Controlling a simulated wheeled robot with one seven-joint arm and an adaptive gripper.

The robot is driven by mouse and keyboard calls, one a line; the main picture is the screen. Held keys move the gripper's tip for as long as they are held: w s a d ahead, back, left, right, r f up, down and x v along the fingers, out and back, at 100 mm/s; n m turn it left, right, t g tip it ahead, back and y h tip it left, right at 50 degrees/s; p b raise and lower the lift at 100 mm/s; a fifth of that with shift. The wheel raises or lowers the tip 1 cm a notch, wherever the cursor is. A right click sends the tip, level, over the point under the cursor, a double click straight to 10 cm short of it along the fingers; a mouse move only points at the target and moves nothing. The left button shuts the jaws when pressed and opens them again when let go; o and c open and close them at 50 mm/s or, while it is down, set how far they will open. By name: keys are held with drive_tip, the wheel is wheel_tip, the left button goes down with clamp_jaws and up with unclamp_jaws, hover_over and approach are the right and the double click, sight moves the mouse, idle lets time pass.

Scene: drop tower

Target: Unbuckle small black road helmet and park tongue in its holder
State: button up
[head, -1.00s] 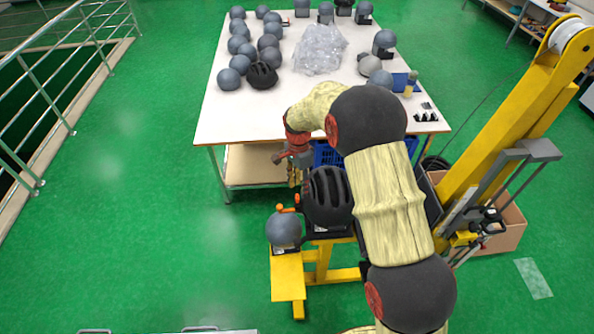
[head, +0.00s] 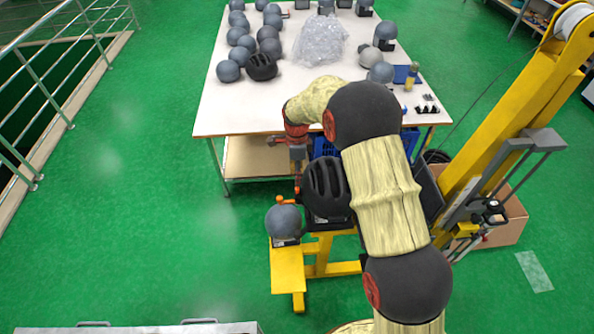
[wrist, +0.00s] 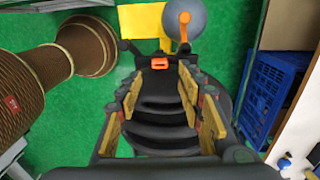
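The small black road helmet (head: 326,187) with ribbed vents sits on a stand beside the table in the head view. In the wrist view its black ribbed shell (wrist: 165,120) fills the space beyond and between my fingers. My gripper (wrist: 161,80) is open, with yellow-padded fingers apart and nothing held between them. An orange buckle-like piece (wrist: 160,63) shows between and just beyond the fingertips. An orange holder-like part (wrist: 184,27) stands farther off, in front of a grey ball. In the head view my gripper's fingertips are hard to make out beside the helmet.
A grey headform (head: 283,220) rests on the yellow stand base (head: 287,268), left of the helmet. The white table (head: 235,115) behind holds several headforms, and a blue crate (wrist: 268,90) is close on the right. The yellow tower (head: 505,120) rises at right. Green floor is clear at left.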

drive_tip(key=shift+s+f+b, duration=0.15)
drive_tip(key=shift+f+b, duration=1.55)
drive_tip(key=shift+f, duration=1.9)
drive_tip(key=shift+c, duration=0.8)
drive_tip(key=c, duration=0.7)
drive_tip(key=shift+r, duration=0.15)
drive_tip(key=shift+w+r+p, duration=0.2)
drive_tip(key=shift+r+p, duration=0.8)
drive_tip(key=shift+r, duration=1.15)
drive_tip(key=shift+s+a+f+b, duration=0.8)
drive_tip(key=shift+s+f, duration=0.6)
drive_tip(key=shift+s, duration=2.35)
drive_tip(key=shift+s+a+f+b, duration=0.8)
drive_tip(key=shift+s+f, duration=0.55)
drive_tip(key=shift+s, duration=2.35)
drive_tip(key=shift+s+d+f+b, duration=0.3)
drive_tip(key=shift+s+d, duration=0.4)
drive_tip(key=shift+d, duration=1.5)
drive_tip(key=shift+s+d+f+b, duration=0.1)
drive_tip(key=shift+s+d+f, duration=0.45)
drive_tip(key=shift+d, duration=1.65)
drive_tip(key=shift+s+d+f+b, duration=0.2)
drive_tip(key=shift+s+d, duration=0.7)
drive_tip(key=shift+d, duration=1.3)
